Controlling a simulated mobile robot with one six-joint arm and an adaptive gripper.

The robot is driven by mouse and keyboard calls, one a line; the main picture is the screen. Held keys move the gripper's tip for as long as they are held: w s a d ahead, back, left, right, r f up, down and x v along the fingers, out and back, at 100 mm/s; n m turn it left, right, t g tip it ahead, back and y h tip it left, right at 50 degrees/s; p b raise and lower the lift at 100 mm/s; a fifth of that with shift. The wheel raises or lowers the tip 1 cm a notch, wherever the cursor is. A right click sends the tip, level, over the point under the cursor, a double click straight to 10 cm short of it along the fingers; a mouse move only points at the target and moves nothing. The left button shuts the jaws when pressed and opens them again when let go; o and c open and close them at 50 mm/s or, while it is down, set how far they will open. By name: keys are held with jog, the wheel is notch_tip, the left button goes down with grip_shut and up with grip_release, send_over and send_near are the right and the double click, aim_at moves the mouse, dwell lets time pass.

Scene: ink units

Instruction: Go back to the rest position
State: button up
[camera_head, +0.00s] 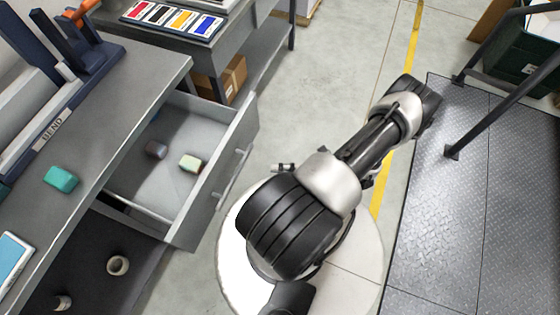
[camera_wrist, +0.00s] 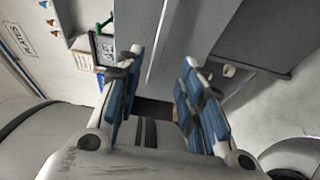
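My gripper (camera_wrist: 162,62) shows in the wrist view with its two blue-padded fingers apart and nothing between them. In the head view my arm reaches from the round white base toward the upper right, and the gripper itself is not clearly visible there. An open grey drawer (camera_head: 228,150) holds a dark block (camera_head: 155,149) and a pale yellow-green block (camera_head: 190,162), which lie apart. A teal block (camera_head: 61,179) lies on the grey bench top (camera_head: 110,120). My arm is clear of the drawer's contents.
A bench machine labelled BEND (camera_head: 52,130) stands at left. A tray of coloured panels (camera_head: 175,18) lies on the farther bench. A cardboard box (camera_head: 228,78) sits below it. A metal platform (camera_head: 480,200) with dark rails is at right. Floor beyond the arm is open.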

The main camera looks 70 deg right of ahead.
dwell(0.4)
jog(key=w+a+r+n+g, duration=0.2)
jog(key=w+r+n+g, duration=0.55)
jog(key=r+n, duration=0.45)
jog(key=w+a+r+n+g, duration=0.2)
jog(key=w+r+n+g, duration=0.4)
jog(key=r+n+g, duration=0.6)
jog(key=w+a+r+n+t+h, duration=0.25)
jog(key=a+r+n+h, duration=0.25)
jog(key=a+r+n, duration=0.75)
jog(key=s+a+r+n+t+h, duration=0.2)
jog(key=s+a+n+t, duration=0.2)
jog(key=n, duration=0.8)
jog(key=shift+s+n+t, duration=0.35)
jog(key=shift+s+t, duration=0.35)
jog(key=shift+s, duration=0.2)
jog(key=shift+a, duration=0.2)
